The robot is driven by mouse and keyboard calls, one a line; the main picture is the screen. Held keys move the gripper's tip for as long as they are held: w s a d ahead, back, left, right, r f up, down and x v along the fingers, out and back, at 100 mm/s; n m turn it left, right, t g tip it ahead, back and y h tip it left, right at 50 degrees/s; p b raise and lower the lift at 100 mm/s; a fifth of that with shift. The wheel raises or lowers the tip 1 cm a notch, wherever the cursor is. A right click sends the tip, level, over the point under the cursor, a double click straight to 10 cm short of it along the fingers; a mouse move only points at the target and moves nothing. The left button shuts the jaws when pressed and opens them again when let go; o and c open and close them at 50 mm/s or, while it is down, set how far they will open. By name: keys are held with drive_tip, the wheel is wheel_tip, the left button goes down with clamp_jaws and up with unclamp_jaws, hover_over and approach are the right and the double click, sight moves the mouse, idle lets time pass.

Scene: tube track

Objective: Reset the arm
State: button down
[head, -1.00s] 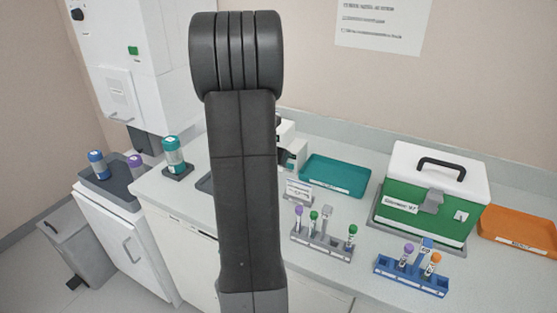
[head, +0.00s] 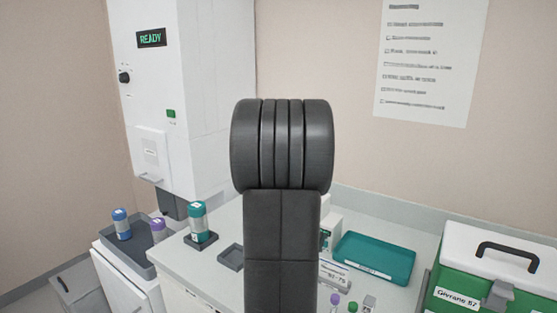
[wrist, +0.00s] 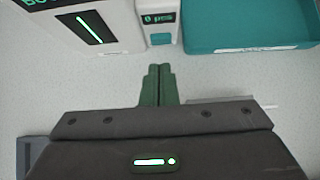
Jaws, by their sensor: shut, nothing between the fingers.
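My gripper (wrist: 157,85) shows in the wrist view with its two green fingers together and nothing between them. It is over the pale counter (wrist: 85,90), in front of a white device with a lit green bar (wrist: 95,28) and a teal tray (wrist: 250,30). In the head view my dark arm stands upright in the middle and hides part of the counter. The gripper itself is hidden in the head view.
The teal tray (head: 375,258) lies right of my arm. A green and white case (head: 495,275) stands at the right edge. Teal-capped (head: 198,222), blue-capped (head: 121,225) and purple-capped (head: 158,230) containers stand at left. A white machine (head: 190,80) reading READY stands behind them.

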drive_tip(key=v, duration=0.4)
drive_tip(key=shift+s+d+r+p, duration=0.1)
drive_tip(key=shift+s+p, duration=0.05)
drive_tip(key=shift+p, duration=0.2)
